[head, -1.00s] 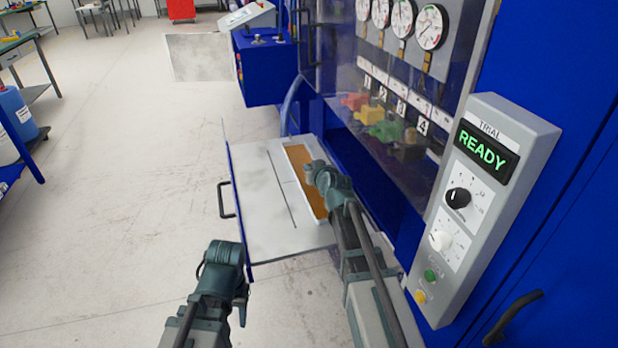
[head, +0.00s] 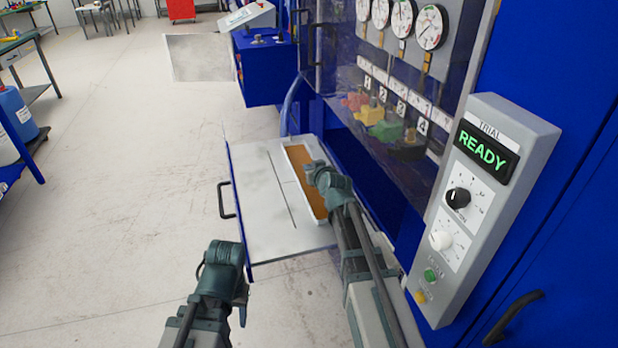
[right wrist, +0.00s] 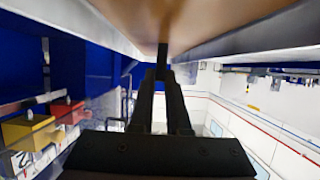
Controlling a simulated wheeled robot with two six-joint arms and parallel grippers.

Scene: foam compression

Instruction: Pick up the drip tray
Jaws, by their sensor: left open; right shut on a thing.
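The drip tray (head: 293,177), long and shallow with a white rim and a brown inside, is at the right side of the pulled-out grey drawer (head: 258,205). My right gripper (head: 316,174) is at the tray's right long side; the arm hides part of that side. In the right wrist view its fingers (right wrist: 163,78) are shut on a thin dark part under the pale, brownish tray surface (right wrist: 145,18). Any gap between tray and drawer is too small to tell. My left gripper (head: 243,305) is open and empty, near the drawer's front left.
The blue machine with gauges and a clear panel (head: 385,70) stands close on the right of the tray. A grey control box (head: 480,200) reads READY. A black handle (head: 226,200) sticks out from the drawer's left side.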

